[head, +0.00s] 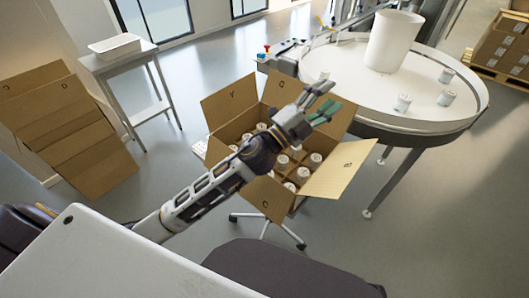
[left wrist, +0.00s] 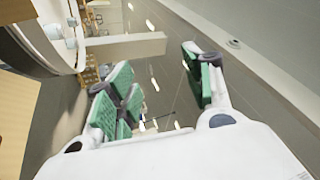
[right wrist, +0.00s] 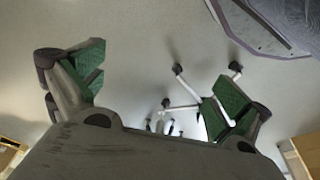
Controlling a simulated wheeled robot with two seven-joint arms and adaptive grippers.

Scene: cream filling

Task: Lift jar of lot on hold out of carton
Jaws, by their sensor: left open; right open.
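The open carton (head: 337,172) stands on a wheeled stand in the middle of the head view, its flaps spread. Several white-lidded jars (head: 302,175) stand upright inside. I cannot tell which jar belongs to the lot on hold. My left arm crosses over the carton and hides part of its inside. My left gripper (head: 322,107) is open and empty, above the carton's far right side; its spread fingers also show in the left wrist view (left wrist: 158,88). My right gripper is outside the head view; in the right wrist view (right wrist: 155,92) it is open and empty.
A round white table (head: 375,95) with a tall white bin (head: 394,40) and a few jars (head: 403,103) stands at the right. A side table (head: 120,62) with a white tray (head: 115,45) and a brown carton (head: 65,125) are at the left. Boxes sit on a pallet (head: 490,70).

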